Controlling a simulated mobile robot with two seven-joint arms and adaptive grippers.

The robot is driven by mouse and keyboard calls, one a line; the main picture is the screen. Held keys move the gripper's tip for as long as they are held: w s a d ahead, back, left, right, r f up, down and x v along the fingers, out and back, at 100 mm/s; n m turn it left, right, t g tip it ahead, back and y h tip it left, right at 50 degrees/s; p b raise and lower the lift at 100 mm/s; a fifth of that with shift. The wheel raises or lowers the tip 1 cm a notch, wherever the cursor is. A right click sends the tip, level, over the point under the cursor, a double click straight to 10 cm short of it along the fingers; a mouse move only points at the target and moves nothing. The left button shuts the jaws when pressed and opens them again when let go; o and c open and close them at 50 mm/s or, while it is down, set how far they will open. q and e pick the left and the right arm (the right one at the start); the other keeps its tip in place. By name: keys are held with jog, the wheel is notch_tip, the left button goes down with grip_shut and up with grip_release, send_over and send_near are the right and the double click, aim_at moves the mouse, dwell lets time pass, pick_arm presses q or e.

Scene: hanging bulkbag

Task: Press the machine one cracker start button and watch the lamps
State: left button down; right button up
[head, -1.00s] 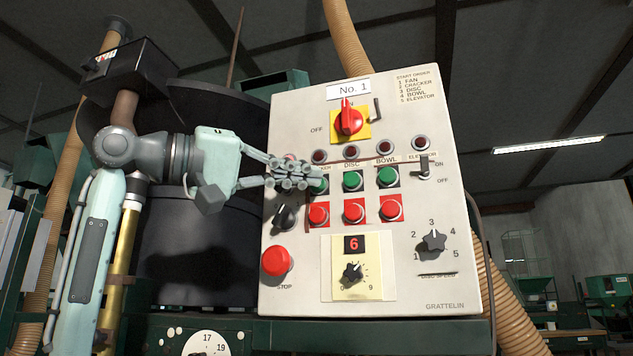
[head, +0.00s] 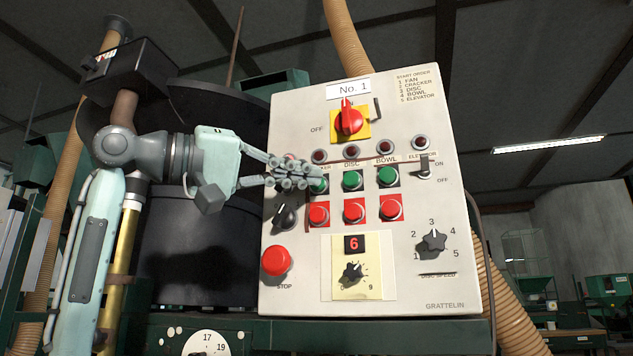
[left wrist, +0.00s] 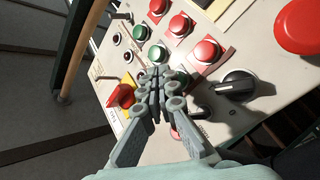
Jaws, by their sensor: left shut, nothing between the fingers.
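The machine No. 1 panel (head: 400,250) faces me. The green cracker start button (head: 318,186) is leftmost of three greens, its upper left partly covered by my fingertips. My left gripper (head: 314,176) is shut and empty, its tips at the button; I cannot tell whether they touch it. In the left wrist view the shut fingers (left wrist: 155,78) point into the panel and seem to hide that button. The lamps above, cracker (head: 319,156), disc (head: 352,152), bowl (head: 386,147) and elevator (head: 421,142), look dark red. The cracker label is partly hidden. My right gripper is not in view.
Red stop buttons (head: 354,212) sit below the greens. A large red STOP (head: 276,261) and a black selector (head: 285,217) are near my fingers. The red main switch (head: 348,122) is above. A dark drum (head: 195,250) stands behind my left arm.

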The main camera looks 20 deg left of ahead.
pick_arm(q)
jog(key=shift+w, duration=0.1)
jog(key=shift+w, duration=0.3)
jog(key=shift+w+p, duration=0.45)
jog(key=shift+p, duration=0.05)
dwell(0.6)
jog(key=shift+s, duration=0.85)
